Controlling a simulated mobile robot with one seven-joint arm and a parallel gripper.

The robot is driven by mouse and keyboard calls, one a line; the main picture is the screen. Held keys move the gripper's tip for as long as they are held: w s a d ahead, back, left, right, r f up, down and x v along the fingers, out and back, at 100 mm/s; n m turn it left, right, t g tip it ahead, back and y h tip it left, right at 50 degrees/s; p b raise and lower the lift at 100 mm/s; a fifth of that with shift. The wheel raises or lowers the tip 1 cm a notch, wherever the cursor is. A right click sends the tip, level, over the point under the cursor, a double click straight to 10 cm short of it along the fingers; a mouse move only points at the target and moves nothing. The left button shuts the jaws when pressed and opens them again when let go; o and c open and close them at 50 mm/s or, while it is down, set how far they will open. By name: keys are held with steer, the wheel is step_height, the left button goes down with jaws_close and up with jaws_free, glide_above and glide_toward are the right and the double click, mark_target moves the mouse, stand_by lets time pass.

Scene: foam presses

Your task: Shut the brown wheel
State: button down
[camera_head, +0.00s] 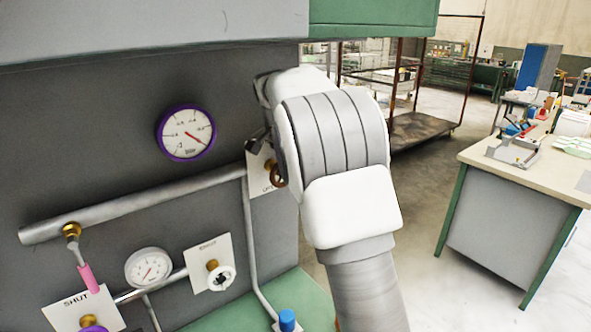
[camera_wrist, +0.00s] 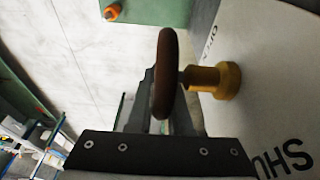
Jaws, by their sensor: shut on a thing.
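The brown wheel (camera_head: 278,174) shows as a small part beside my wrist in the head view; my arm hides the rest. In the wrist view the wheel (camera_wrist: 166,72) is seen nearly edge-on, on a brass stem (camera_wrist: 215,80) that comes out of a white plate (camera_wrist: 262,75). The plate carries the letters "SHU" and, farther up, other lettering that is partly cut off. My gripper (camera_wrist: 163,108) is shut on the wheel's rim, with dark fingers on either side of it. In the head view the fingers (camera_head: 259,143) are mostly hidden behind my wrist.
A purple-rimmed gauge (camera_head: 186,133) and a grey pipe (camera_head: 140,207) lie left of my arm. Below are a white gauge (camera_head: 149,268), a white wheel (camera_head: 221,277), a pink lever (camera_head: 88,278) and a blue knob (camera_head: 287,319). A workbench (camera_head: 515,205) stands right, beyond open floor.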

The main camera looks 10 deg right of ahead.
stand_by(0.5)
steer(key=c, duration=0.8)
jaws_free()
steer(key=shift+c, duration=0.2)
steer(key=shift+f+b, duration=0.15)
steer(key=shift+b, duration=0.35)
